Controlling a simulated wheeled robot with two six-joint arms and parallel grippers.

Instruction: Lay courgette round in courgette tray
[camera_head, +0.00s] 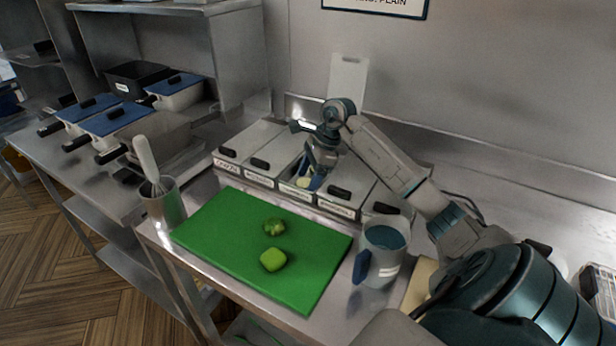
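My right gripper (310,177) reaches down into an open tray (286,187) in the row of lidded trays along the wall. A pale yellow-green round (302,182), which looks like a courgette round, shows at its fingertips inside that tray. I cannot tell whether the fingers still grip it or it lies loose. The tray's label is too small to read. Two green pieces, one darker (274,227) and one lighter (271,260), lie on the green cutting board (215,235). My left gripper is out of view.
Neighbouring trays (339,200) have their lids on. A jug (383,255) with a blue handle stands right of the board. A metal pot (164,204) with a white-handled utensil stands at its left. Blue-lidded pans (114,119) are at the far left.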

